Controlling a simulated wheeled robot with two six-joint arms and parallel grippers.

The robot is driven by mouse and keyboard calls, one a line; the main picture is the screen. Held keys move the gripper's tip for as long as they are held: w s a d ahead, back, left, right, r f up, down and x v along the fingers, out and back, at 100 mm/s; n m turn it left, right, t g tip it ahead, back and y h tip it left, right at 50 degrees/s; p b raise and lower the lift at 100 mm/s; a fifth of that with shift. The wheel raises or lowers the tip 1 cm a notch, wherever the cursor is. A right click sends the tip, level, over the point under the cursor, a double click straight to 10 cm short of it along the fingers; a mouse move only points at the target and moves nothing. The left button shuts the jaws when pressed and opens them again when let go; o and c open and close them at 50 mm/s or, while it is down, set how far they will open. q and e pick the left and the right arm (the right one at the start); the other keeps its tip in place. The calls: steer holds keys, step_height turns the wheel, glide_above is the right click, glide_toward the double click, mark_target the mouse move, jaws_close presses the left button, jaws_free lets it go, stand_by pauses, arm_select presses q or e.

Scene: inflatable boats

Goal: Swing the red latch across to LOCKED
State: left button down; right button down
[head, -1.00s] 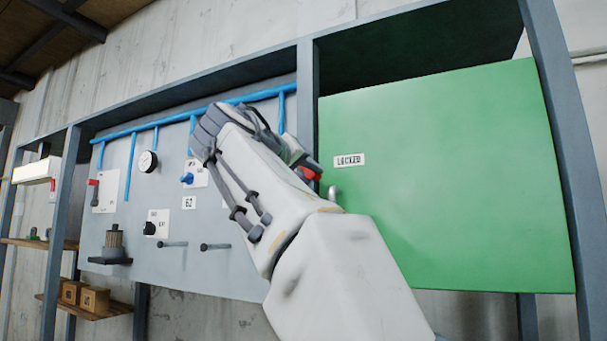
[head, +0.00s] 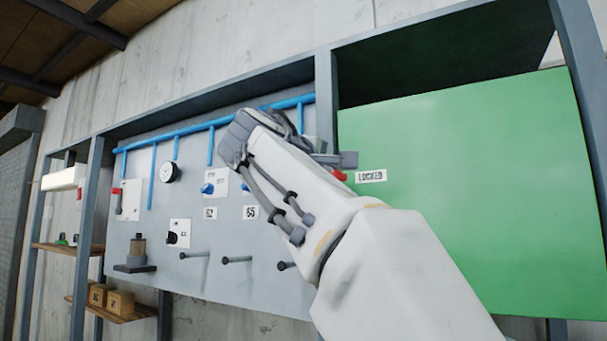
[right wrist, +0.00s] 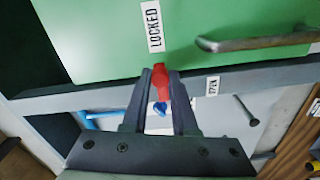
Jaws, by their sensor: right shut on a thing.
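The red latch (right wrist: 161,76) sits between the two dark fingers of my right gripper (right wrist: 160,72), which is shut on it. In the right wrist view the latch's tip overlaps the edge of the green door (right wrist: 95,35), below the LOCKED label (right wrist: 153,25). In the head view only a bit of the red latch (head: 340,175) shows, just left of the LOCKED label (head: 371,176). My right gripper (head: 345,166) is there at the frame post, partly hidden by my own arm. My left gripper is not in view.
A metal door handle (right wrist: 255,42) stands out from the green door near the latch. A small label (right wrist: 212,85) is on the post. Left of the post is a grey panel (head: 190,270) with blue pipes (head: 212,127), knobs, a gauge (head: 170,172) and pegs.

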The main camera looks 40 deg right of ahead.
stand_by(0.3)
steer(key=c, duration=0.7)
jaws_free()
steer(key=shift+a, duration=0.15)
steer(key=shift+b+v, duration=1.45)
steer(key=shift+v, duration=3.7)
